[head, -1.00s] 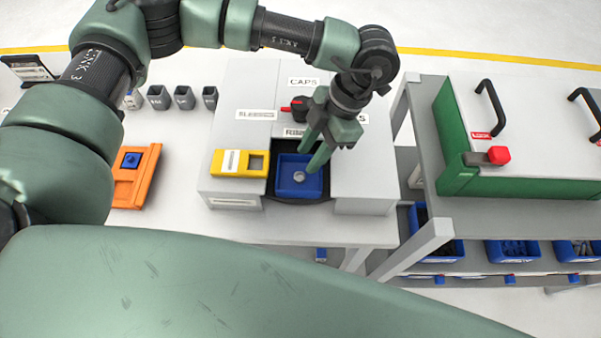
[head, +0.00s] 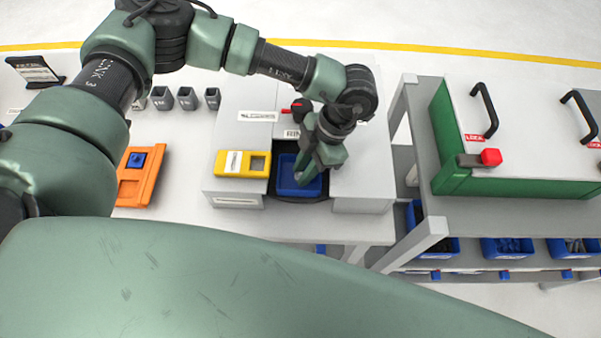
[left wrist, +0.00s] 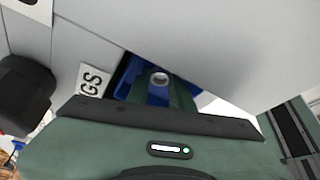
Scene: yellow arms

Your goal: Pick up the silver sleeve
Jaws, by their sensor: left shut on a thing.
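The silver sleeve (left wrist: 159,79) shows as a small round metal ring between the fingers of my left gripper in the left wrist view. My left gripper (head: 304,179) reaches down into the blue bin (head: 285,174) in the head view and is shut on the sleeve. In the head view the fingers hide the sleeve. The blue bin also shows around the fingers in the left wrist view (left wrist: 130,74). I cannot tell whether the sleeve touches the bin floor. My right gripper is not in view.
A yellow block with a window (head: 229,163) sits just left of the bin on the grey station (head: 362,165). An orange fixture (head: 131,187) and several small grey cups (head: 187,98) stand farther left. A green-sided box (head: 447,150) is on the right table.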

